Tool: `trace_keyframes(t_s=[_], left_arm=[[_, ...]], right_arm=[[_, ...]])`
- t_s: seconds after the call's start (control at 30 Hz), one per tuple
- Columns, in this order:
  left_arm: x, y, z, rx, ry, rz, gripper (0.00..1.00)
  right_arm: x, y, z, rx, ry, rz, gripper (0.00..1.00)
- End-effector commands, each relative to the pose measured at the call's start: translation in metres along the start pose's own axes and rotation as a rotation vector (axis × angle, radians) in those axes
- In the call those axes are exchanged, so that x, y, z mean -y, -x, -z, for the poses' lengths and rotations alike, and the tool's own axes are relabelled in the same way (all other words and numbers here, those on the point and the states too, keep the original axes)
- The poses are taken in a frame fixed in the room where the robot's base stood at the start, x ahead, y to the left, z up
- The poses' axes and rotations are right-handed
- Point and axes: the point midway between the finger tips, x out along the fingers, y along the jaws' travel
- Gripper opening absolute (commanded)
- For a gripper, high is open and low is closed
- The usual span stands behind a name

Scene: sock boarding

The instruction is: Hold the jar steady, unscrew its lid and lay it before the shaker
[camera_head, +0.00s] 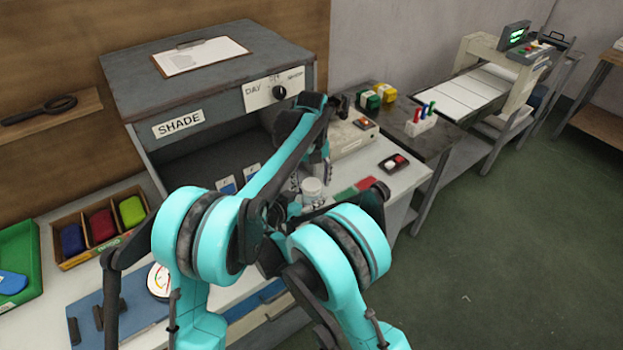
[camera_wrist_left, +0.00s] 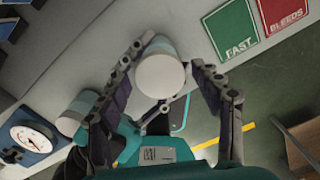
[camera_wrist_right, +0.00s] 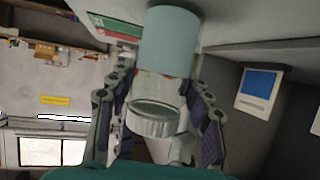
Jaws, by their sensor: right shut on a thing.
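The jar (camera_head: 312,188) stands upright on the white bench, its pale lid up. In the left wrist view, a round white top (camera_wrist_left: 160,76) shows between the fingers of my left gripper (camera_wrist_left: 168,62), with a pale teal side behind it. The left fingers look spread, with small gaps beside it. A second pale container (camera_wrist_left: 72,122), perhaps the shaker, stands apart. My arms hide much of the contact in the head view.
The red and green cards (camera_head: 355,190) lie right of the jar. The grey shade booth (camera_head: 210,85) stands behind. A round dial scale (camera_wrist_left: 32,138) is at the left. A small dark tray (camera_head: 393,163) lies near the bench's right end.

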Motion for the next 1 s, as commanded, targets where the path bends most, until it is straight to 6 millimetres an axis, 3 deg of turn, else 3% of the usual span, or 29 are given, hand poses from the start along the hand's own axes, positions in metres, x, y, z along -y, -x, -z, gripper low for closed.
trace_keyframes(t_s=[0.03,0.2,0.4,0.53,1.0], left_arm=[[0.0,0.0,0.0,0.0,0.0,0.0,0.55],[0.0,0.0001,0.0,0.0,0.0,0.0,0.13],[-0.0001,0.0001,0.0001,0.0,0.01,0.0,0.13],[-0.0002,0.0002,0.0001,0.0,0.145,0.0,0.13],[-0.0003,0.0009,0.0005,0.001,1.288,-0.002,0.13]], right_arm=[[-0.0001,-0.0001,-0.0007,0.002,0.0,0.0,0.0],[-0.0001,-0.0001,-0.0007,0.002,0.0,0.0,0.0],[-0.0001,-0.0002,-0.0006,0.002,0.0,0.0,0.0],[-0.0001,-0.0002,-0.0006,0.001,0.0,0.0,0.0],[-0.0001,-0.0002,-0.0005,0.001,0.0,0.0,0.0]])
